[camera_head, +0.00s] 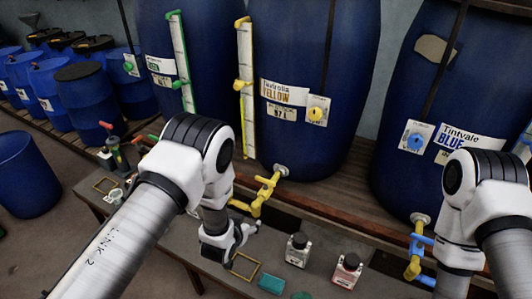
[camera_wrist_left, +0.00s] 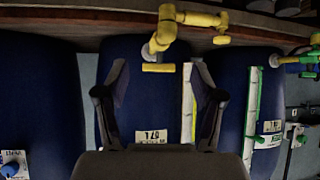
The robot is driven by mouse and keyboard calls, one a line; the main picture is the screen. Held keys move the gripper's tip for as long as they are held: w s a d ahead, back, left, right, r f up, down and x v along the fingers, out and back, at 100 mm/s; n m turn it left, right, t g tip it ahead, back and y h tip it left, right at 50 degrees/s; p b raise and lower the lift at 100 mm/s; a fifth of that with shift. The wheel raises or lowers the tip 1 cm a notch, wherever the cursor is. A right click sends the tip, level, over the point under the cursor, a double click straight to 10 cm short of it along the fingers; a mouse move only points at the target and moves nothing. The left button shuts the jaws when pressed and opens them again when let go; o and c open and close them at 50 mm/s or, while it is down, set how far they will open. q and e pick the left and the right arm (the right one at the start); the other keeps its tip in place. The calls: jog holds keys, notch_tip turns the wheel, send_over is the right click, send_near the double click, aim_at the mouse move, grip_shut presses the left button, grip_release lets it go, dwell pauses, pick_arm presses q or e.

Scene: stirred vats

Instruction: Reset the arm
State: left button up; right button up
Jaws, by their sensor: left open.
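My left arm comes in from the left in the head view, bent at its elbow. Its gripper (camera_head: 243,236) hangs low over the bench front, close to the yellow tap (camera_head: 263,193) of the yellow vat (camera_head: 310,60). In the left wrist view the left gripper (camera_wrist_left: 160,82) has its two dark fingers spread wide with nothing between them. The yellow tap (camera_wrist_left: 168,28) shows upside down beyond the fingertips, apart from them. My right arm shows at the right edge of the head view; its gripper is out of the picture.
A blue vat (camera_head: 480,90) with a blue-handled tap (camera_head: 418,248) stands at the right. Small jars (camera_head: 298,249) (camera_head: 347,270) and a yellow frame (camera_head: 244,267) are on the bench (camera_head: 325,255) near my gripper. Several blue barrels (camera_head: 85,90) stand at the left.

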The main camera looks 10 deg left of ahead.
pick_arm(q)
jog(key=s+a+f+n+g+y+b, duration=0.1)
jog(key=s+a+f+g, duration=0.25)
jog(key=s, duration=0.45)
jog(key=s+a+f+n+g+b, duration=0.1)
jog(key=s+a+f+g, duration=0.1)
jog(key=s+a+f, duration=0.45)
jog(key=s+r+g, duration=0.2)
jog(key=s, duration=0.8)
jog(key=s+r+g, duration=0.1)
jog(key=s+g, duration=0.2)
jog(key=s, duration=0.7)
jog(key=shift+d+r, duration=0.35)
jog(key=shift+d, duration=0.1)
